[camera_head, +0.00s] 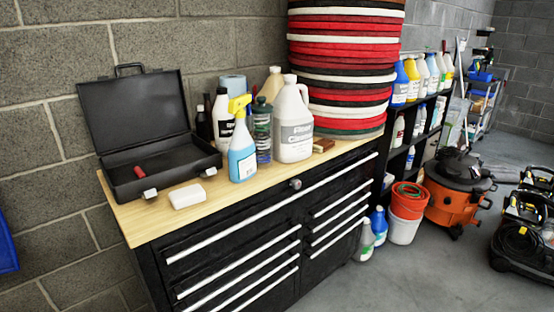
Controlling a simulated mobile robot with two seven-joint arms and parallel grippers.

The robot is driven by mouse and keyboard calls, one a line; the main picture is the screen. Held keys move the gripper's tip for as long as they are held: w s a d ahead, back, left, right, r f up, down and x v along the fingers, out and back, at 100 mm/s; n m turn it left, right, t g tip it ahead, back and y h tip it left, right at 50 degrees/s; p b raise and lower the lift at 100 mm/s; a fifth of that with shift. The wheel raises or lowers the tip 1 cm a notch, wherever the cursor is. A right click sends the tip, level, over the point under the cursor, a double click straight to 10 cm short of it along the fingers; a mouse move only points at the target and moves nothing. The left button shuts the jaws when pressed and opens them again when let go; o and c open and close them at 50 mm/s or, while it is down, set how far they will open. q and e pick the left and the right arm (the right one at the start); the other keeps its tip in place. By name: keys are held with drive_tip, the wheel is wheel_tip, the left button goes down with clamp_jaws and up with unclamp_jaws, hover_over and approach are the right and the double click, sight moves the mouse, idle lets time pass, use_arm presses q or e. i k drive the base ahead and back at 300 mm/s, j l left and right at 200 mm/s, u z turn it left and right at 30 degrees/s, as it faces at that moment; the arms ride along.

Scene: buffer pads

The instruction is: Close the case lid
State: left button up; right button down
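The black case (165,180) stands open at the left end of a wooden-topped cabinet. Its lid (132,112) is raised, leaning slightly back near the block wall, with a handle on its top edge. A small red object (139,172) lies inside the case's lower half. Two light latches show on the case's front side. Neither of my grippers is in view.
A white block (187,196) lies in front of the case on the wooden top (150,222). A blue spray bottle (242,158), a white jug (293,125) and other bottles stand right of the case. Stacked pads (343,70) rise behind.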

sight(120, 113)
drive_tip(key=i+j, duration=0.1)
drive_tip(key=j, duration=0.3)
drive_tip(key=i+j, duration=0.15)
drive_tip(key=j, duration=0.3)
drive_tip(key=i+j, duration=0.1)
drive_tip(key=j, duration=0.3)
drive_tip(key=i+j, duration=0.15)
drive_tip(key=j, duration=0.25)
drive_tip(key=i+j+z, duration=0.1)
drive_tip(key=j, duration=0.3)
drive_tip(key=i+j, duration=0.15)
drive_tip(key=j, duration=0.3)
drive_tip(key=i+j, duration=0.1)
drive_tip(key=j, duration=0.3)
drive_tip(key=k+l, duration=0.15)
drive_tip(key=l, duration=0.2)
drive_tip(key=k+l+u, duration=0.15)
drive_tip(key=l, duration=0.2)
drive_tip(key=k+l, duration=0.1)
drive_tip(key=l, duration=0.25)
drive_tip(key=i+j+u, duration=0.2)
drive_tip(key=i+j, duration=0.35)
drive_tip(key=j, duration=0.1)
